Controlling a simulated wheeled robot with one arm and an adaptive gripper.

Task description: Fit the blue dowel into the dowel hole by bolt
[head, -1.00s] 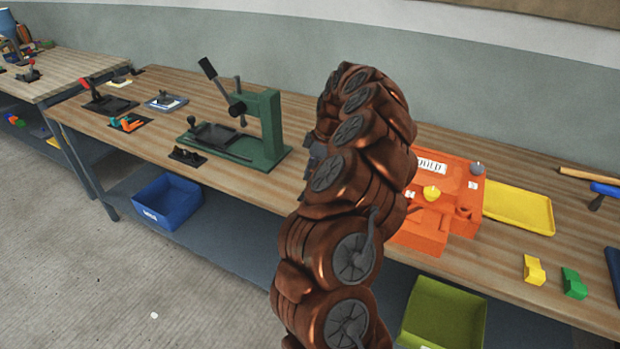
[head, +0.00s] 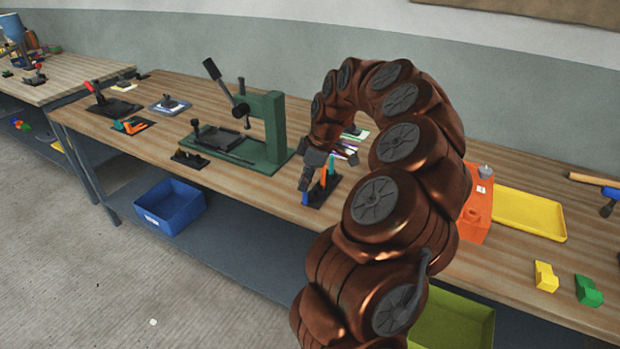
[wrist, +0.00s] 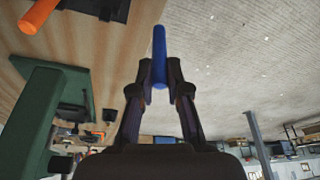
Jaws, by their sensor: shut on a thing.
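My gripper (head: 306,184) is shut on the blue dowel (wrist: 159,50), which sticks out past the fingertips in the wrist view. In the head view the blue dowel (head: 305,198) shows below the fingers, at the left of a small black rack (head: 322,194). I cannot tell whether its lower end touches the rack or the bench. The dowel hole by the bolt is not visible. A grey knob (head: 486,171) shows on the mould's back corner.
The black rack holds upright orange and teal pieces. A green press (head: 272,132) stands just left of my gripper. A yellow tray (head: 530,212) lies right of the mould, with yellow (head: 545,277) and green blocks (head: 588,290) in front. A green bin (head: 455,322) sits below.

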